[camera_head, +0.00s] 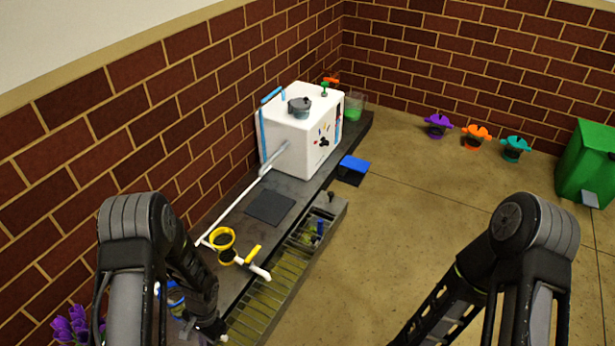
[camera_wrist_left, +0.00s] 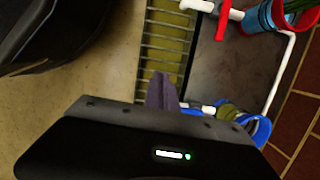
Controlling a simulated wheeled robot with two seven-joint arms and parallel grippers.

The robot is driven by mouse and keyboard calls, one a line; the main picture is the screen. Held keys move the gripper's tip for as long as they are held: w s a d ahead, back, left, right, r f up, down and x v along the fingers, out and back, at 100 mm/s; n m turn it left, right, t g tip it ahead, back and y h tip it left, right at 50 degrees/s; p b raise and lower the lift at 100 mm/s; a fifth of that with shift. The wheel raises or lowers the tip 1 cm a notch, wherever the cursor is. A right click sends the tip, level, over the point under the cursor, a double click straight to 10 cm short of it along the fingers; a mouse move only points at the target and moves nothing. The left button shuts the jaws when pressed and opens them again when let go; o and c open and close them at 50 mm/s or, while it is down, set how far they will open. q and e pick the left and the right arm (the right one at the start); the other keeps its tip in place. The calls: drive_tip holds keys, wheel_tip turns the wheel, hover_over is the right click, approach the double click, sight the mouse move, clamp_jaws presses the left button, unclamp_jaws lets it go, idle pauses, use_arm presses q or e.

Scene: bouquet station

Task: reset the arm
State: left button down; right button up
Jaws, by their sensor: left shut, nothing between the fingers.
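My left arm (camera_head: 140,262) comes in at the lower left of the head view, bent at its elbow. Its forearm reaches down beside the counter, and its gripper is mostly cut off or hidden there. In the left wrist view the left gripper (camera_wrist_left: 163,92) is shut and empty, its fingers over the grating (camera_wrist_left: 168,50). My right arm (camera_head: 520,235) stands at the lower right over open floor, bent at its elbow. Its gripper lies outside the frame.
A dark counter (camera_head: 235,282) runs along the brick wall, with a white box machine (camera_head: 305,130), white pipes and a yellow ring (camera_head: 223,245). Purple flowers (camera_head: 72,325) are at lower left. Colored pots and a green bin (camera_head: 588,165) stand at the far right. The middle floor is clear.

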use_arm(q)
drive_tip(key=s+d+n+t+h, duration=0.3)
drive_tip(key=d+n, duration=0.1)
drive_tip(key=d, duration=0.8)
drive_tip(key=s+d+r+n+h, duration=0.2)
drive_tip(key=s+d+r+n, duration=0.2)
drive_tip(key=s+d, duration=0.35)
wheel_tip(320, 180, up, 26)
drive_tip(key=d+p, duration=0.1)
drive_tip(key=p, duration=2.4)
drive_tip(key=shift+s+d+h, duration=0.25)
drive_tip(key=shift+h, duration=0.05)
